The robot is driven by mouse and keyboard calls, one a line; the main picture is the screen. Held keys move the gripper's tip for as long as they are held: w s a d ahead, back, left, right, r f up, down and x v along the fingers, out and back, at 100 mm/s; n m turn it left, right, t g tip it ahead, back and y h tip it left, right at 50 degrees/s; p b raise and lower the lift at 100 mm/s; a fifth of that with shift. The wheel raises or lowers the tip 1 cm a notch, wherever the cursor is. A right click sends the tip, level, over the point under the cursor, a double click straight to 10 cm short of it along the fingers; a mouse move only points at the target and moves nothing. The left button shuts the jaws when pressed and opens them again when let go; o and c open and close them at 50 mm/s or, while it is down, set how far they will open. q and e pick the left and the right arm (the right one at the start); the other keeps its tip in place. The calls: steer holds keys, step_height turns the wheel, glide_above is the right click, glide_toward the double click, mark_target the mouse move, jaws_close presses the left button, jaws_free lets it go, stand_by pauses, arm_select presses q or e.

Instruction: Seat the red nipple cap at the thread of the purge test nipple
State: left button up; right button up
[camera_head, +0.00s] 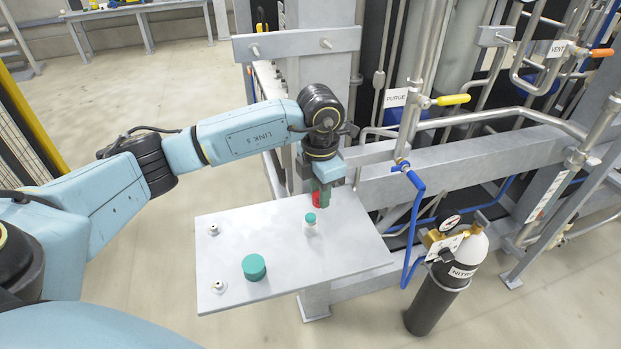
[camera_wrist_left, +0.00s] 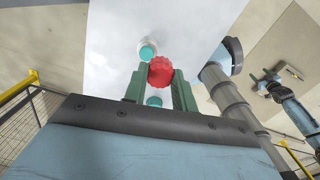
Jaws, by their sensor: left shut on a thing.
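My left gripper (camera_head: 321,197) has green fingers and is shut on the red nipple cap (camera_head: 317,201), over the back part of the grey plate. In the left wrist view the ribbed round red cap (camera_wrist_left: 160,70) sits between the tips of the left gripper (camera_wrist_left: 159,74). The fingers partly hide the cap in the head view. I cannot tell for sure which fitting is the purge test nipple. A PURGE label (camera_head: 396,97) hangs on the pipework behind, beside a yellow-handled valve (camera_head: 452,100). My right gripper is not in view.
The grey plate (camera_head: 345,260) bears a teal cylinder (camera_head: 255,267), a small white bottle with a teal cap (camera_head: 310,224) close in front of the gripper, and two small metal fittings (camera_head: 213,230) at its left. A blue hose (camera_head: 416,215) and a gas cylinder (camera_head: 440,290) stand right.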

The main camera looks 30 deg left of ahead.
mark_target(311, 217)
arm_select(q)
steer(key=n, duration=0.2)
steer(key=a+n, duration=0.1)
steer(key=n, duration=0.1)
steer(key=shift+a+n+p, duration=0.2)
steer(key=shift+n+p, duration=0.1)
steer(key=shift+p, duration=0.1)
steer(key=n, duration=0.1)
steer(key=a+n, duration=0.1)
steer(key=n, duration=0.1)
steer(key=shift+w, duration=0.1)
steer(key=shift+f, duration=0.1)
steer(key=shift+f, duration=0.1)
steer(key=shift+f+b, duration=0.85)
steer(key=shift+f, duration=0.4)
steer(key=shift+f+b, duration=0.75)
steer(key=shift+f, duration=0.4)
steer(key=shift+f+b, duration=0.8)
steer(key=shift+f, duration=0.25)
